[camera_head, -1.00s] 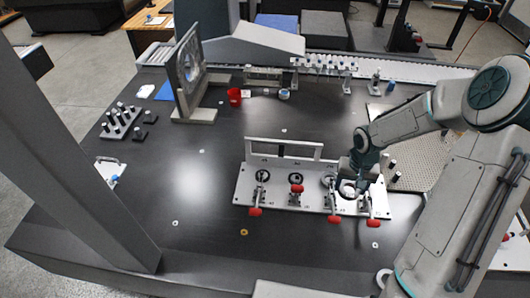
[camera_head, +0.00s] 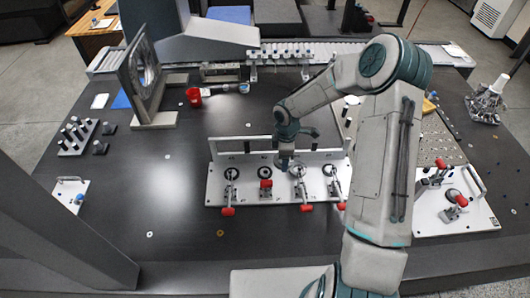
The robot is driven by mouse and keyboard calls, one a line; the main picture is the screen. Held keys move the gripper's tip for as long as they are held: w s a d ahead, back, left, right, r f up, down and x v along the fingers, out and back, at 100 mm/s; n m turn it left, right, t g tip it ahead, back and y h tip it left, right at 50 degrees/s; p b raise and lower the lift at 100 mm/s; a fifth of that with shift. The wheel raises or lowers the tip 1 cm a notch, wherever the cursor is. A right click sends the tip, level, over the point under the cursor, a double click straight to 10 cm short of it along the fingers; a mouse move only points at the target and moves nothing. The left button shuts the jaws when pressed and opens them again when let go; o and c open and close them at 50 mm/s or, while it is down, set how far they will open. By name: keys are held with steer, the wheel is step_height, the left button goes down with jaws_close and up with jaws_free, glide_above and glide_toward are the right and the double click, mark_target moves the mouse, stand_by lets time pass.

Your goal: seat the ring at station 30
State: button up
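A white fixture plate (camera_head: 247,194) with an upright back frame stands on the dark table. It carries a row of stations with round dark rings or seats and red-handled clamps. One round seat (camera_head: 231,174) is at the left end, and a paler ring-like part (camera_head: 298,171) is at the third station from the left. Station numbers are too small to read, so I cannot tell which is 30. My gripper (camera_head: 285,165) points down above the plate, between the second and third stations. Its fingertips are small and dark; whether it holds a ring is unclear.
A second white plate (camera_head: 470,215) with red clamps lies at the right. A red cup (camera_head: 194,96), an upright framed disc (camera_head: 146,75) and a block of dark pegs (camera_head: 76,137) stand to the left. The table left of the fixture is mostly clear, with small washers (camera_head: 220,233).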

steer(key=w+a+f+n+p, duration=0.1)
steer(key=w+a+f+n, duration=0.2)
steer(key=n, duration=0.7)
steer(key=n+b, duration=0.3)
steer(key=n, duration=0.6)
glide_toward(265, 167)
steer(key=shift+s+a+f, duration=0.1)
steer(key=shift+s+f, duration=0.3)
steer(key=shift+f, duration=0.45)
steer(key=shift+s+d+f, duration=0.1)
steer(key=shift+s+f, duration=0.35)
steer(key=shift+f, duration=0.45)
steer(key=shift+s+a+f, duration=0.1)
steer(key=shift+s+f, duration=0.3)
steer(key=shift+f, duration=0.45)
steer(key=shift+b, duration=0.35)
steer(key=shift+f+b, duration=0.55)
steer(key=shift+f, duration=0.1)
steer(key=o, duration=1.4)
steer(key=shift+c, duration=0.2)
